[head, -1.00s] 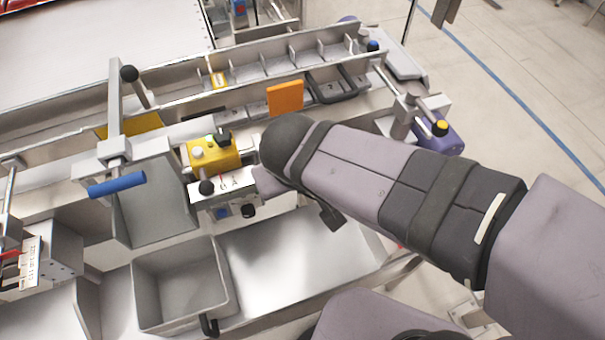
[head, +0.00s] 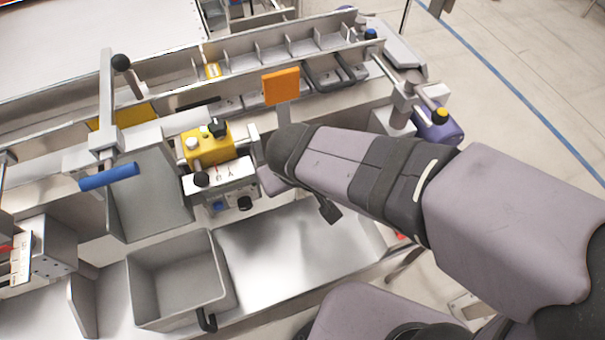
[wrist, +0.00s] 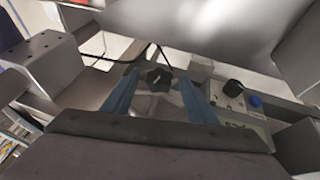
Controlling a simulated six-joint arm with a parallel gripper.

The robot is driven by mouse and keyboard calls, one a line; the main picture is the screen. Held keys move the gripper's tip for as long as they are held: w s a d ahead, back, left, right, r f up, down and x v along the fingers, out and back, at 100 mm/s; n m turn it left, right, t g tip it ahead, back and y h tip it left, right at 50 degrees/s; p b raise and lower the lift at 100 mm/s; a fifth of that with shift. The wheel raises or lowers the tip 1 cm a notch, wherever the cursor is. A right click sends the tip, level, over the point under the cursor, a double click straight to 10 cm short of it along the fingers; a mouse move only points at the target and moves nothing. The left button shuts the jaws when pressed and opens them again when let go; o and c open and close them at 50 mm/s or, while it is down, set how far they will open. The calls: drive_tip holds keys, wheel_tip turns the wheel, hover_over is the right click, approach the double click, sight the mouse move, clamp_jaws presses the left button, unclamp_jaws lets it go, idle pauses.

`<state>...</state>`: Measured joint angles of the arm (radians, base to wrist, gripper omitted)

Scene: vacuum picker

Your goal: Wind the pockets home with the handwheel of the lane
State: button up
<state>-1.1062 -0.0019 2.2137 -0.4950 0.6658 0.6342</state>
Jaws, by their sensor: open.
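A black star-shaped handwheel (wrist: 158,78) shows in the wrist view, between the tips of my blue fingers. My gripper (wrist: 158,84) is open around or just short of it; I cannot tell whether they touch. In the head view my forearm and wrist hide the fingers. The lane (head: 300,48) there is a long metal channel with dividers forming several pockets. A yellow block (head: 207,148) with a white knob and a black knob sits in front of it. A white control box (head: 222,180) with black knobs and a blue button is just left of my wrist.
An orange plate (head: 281,87) stands upright beyond my wrist. A blue-handled lever (head: 109,177) is at left, above a grey bin. Another grey bin (head: 176,280) stands at the front. A purple unit (head: 437,128) is at right. The metal tray (head: 300,250) below my wrist is clear.

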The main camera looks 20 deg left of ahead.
drive_tip(key=shift+w+a+f, duration=0.1)
drive_tip(key=shift+w+f, duration=0.15)
drive_tip(key=shift+f, duration=0.3)
drive_tip(key=c, duration=1.1)
drive_tip(key=shift+o, duration=0.2)
drive_tip(key=b, duration=0.1)
drive_tip(key=t+b, duration=0.1)
drive_tip(key=shift+s+a+f+h+b, duration=0.15)
drive_tip(key=shift+f+h+b, duration=0.15)
drive_tip(key=shift+f+h, duration=0.1)
drive_tip(key=shift+r+n+t+h+b, duration=0.3)
drive_tip(key=shift+t+h+b, duration=0.3)
drive_tip(key=shift+b, duration=0.25)
